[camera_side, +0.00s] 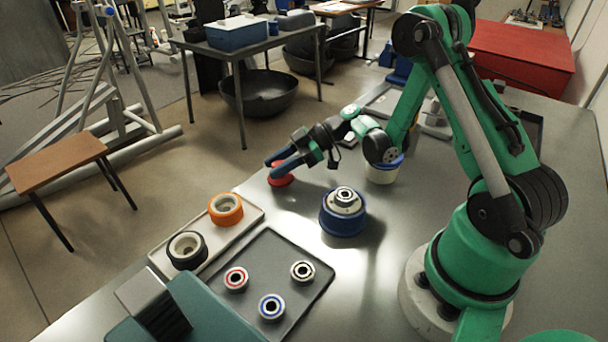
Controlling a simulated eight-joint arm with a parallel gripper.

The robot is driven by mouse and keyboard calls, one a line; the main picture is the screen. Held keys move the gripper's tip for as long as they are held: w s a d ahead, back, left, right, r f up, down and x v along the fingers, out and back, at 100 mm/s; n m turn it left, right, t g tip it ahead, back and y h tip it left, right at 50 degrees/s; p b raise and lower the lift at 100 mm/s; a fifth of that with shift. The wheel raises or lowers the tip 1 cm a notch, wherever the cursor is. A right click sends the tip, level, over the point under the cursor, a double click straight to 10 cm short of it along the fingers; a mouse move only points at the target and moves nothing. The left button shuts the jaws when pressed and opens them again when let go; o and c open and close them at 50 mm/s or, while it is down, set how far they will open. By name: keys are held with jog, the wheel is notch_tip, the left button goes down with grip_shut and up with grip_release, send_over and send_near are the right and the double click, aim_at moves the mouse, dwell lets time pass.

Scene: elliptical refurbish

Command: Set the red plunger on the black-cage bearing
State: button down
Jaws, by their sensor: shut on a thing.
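The red plunger (281,180) is at the far left part of the metal table, low at the table surface. My gripper (279,169) is shut on it from above and hides its upper part. I cannot tell whether the plunger touches the table. The black-cage bearing (302,270) lies on the dark grey tray (262,250) at the front, well apart from my gripper. A red-ringed bearing (236,279) and a blue-ringed bearing (271,306) lie on the same tray.
A light tray (205,246) holds an orange wheel (226,208) and a black wheel (187,250). A white pot with a blue rim (384,172) stands behind.

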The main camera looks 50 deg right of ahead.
jog(key=shift+f, duration=0.5)
jog(key=c, duration=0.5)
grip_release()
jog(key=shift+c, duration=0.2)
